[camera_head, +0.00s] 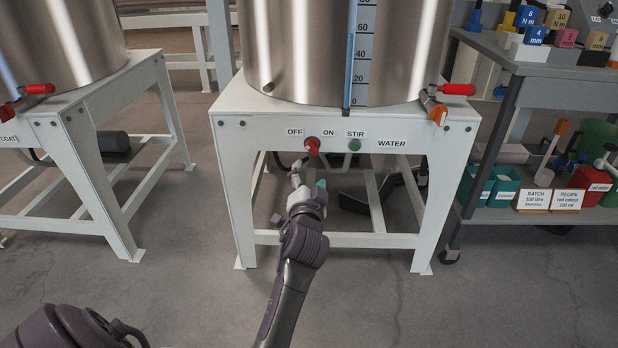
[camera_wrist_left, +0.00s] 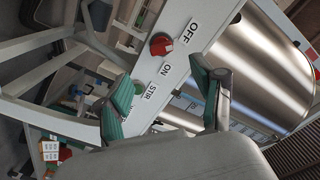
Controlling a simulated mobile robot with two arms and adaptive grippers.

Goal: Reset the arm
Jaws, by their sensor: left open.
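My left gripper (camera_head: 308,188) is open and empty in the head view, in front of and below the red switch knob (camera_head: 312,146) on the white stand of the WATER tank. The left wrist view shows its two green-padded fingers spread wide (camera_wrist_left: 166,98). The red knob (camera_wrist_left: 161,44) shows beyond the fingertips there, apart from them, beside the OFF, ON and STIR labels. Which way the knob points I cannot tell. A green button (camera_head: 354,145) sits right of the knob in the head view. My right gripper is not in view.
The steel WATER tank (camera_head: 325,45) stands on the white stand (camera_head: 232,150), with a red-handled valve (camera_head: 455,89) at its right. Another tank stand (camera_head: 85,170) is at the left. A grey shelf cart (camera_head: 560,75) with blocks and bins is at the right. The front floor is clear.

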